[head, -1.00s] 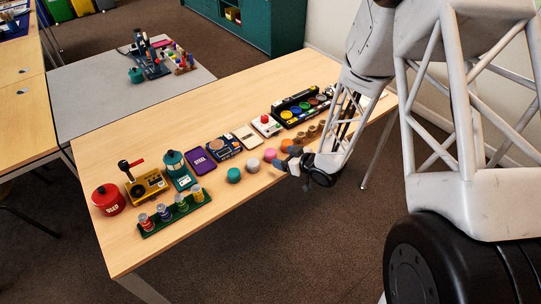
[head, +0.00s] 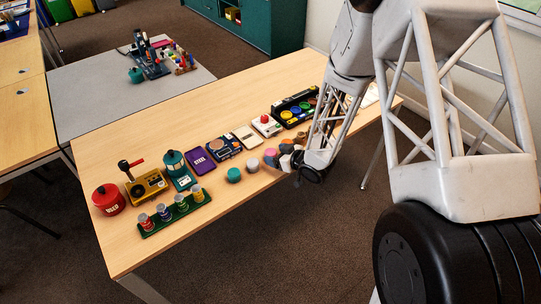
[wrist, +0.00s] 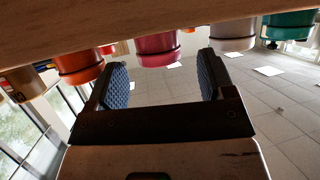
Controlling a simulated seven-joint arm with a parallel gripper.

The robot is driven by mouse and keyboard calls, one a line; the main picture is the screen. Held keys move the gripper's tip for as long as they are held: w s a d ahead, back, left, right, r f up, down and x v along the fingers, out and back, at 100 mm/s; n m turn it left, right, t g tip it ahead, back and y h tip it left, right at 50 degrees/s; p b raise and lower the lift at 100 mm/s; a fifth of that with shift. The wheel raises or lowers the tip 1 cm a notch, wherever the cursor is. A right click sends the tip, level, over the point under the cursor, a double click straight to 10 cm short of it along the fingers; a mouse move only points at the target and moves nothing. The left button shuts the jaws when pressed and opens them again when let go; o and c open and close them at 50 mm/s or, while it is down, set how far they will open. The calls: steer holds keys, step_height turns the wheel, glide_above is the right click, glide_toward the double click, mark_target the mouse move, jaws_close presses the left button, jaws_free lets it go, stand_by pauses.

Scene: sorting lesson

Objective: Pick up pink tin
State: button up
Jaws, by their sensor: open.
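The pink tin (head: 270,153) stands on the wooden table (head: 150,110) in the row of tins along the front edge, between a grey tin (head: 252,165) and an orange tin (head: 287,146). In the wrist view, which is upside down, the pink tin (wrist: 158,48) is upper middle, beyond the gap between the fingers. My gripper (wrist: 164,80) is open and empty, its two dark padded fingers apart, with the pink tin roughly centred between them. In the head view my gripper (head: 287,160) is at the table's front edge, close to the pink tin, and my arm hides part of the row.
A teal tin (head: 233,175) stands left of the grey one. Behind the row are a white box with a red button (head: 266,125), a cream case (head: 247,137) and a purple case (head: 202,160). A green rack of small jars (head: 175,214) is further left. The floor in front is clear.

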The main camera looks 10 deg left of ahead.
mark_target(273, 153)
steer(key=shift+x, duration=1.7)
steer(key=c, duration=1)
